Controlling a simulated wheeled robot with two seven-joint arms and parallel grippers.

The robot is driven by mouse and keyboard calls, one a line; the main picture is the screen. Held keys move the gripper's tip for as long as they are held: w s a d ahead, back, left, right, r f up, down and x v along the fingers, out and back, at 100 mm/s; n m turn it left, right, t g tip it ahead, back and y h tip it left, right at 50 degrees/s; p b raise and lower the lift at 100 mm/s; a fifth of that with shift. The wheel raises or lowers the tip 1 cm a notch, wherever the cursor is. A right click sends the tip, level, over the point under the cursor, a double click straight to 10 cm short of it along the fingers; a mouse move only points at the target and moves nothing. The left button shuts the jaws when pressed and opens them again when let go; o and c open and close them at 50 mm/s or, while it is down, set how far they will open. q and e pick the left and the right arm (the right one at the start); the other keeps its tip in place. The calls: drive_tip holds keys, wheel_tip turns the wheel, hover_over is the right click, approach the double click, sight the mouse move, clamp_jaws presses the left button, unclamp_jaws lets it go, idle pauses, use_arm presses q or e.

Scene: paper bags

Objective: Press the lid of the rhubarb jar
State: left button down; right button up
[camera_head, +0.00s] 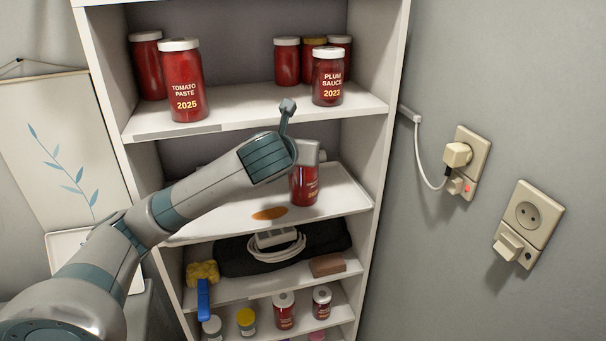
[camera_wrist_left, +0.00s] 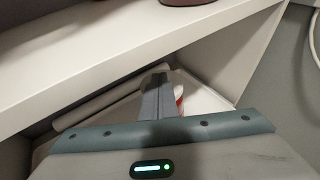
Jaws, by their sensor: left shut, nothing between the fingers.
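A red jar (camera_head: 304,187) stands upright on the middle shelf board (camera_head: 345,195). Its label is too small and covered to read, so I cannot confirm that it is the rhubarb jar. My left gripper (camera_head: 312,154) is shut and empty at the top of this jar and hides its lid in the head view. I cannot tell whether it touches the lid. In the left wrist view the shut fingers (camera_wrist_left: 159,95) point into the shelf bay, with a sliver of red and white (camera_wrist_left: 179,94) just behind them. My right gripper is not in view.
The upper shelf board (camera_head: 235,112) lies close above my left gripper and carries several jars, including tomato paste (camera_head: 183,85) and plum sauce (camera_head: 328,78). An orange-brown patch (camera_head: 269,213) lies left of the red jar. The cabinet's right side wall (camera_head: 383,150) is near.

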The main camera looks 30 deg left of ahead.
use_arm(q)
drive_tip(key=shift+d+f, duration=0.1)
drive_tip(key=shift+f, duration=0.3)
idle(0.5)
drive_tip(key=shift+r, duration=1.4)
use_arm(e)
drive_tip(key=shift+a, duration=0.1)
use_arm(q)
drive_tip(key=shift+r, duration=0.2)
drive_tip(key=shift+v, duration=2.9)
drive_tip(key=shift+f, duration=0.1)
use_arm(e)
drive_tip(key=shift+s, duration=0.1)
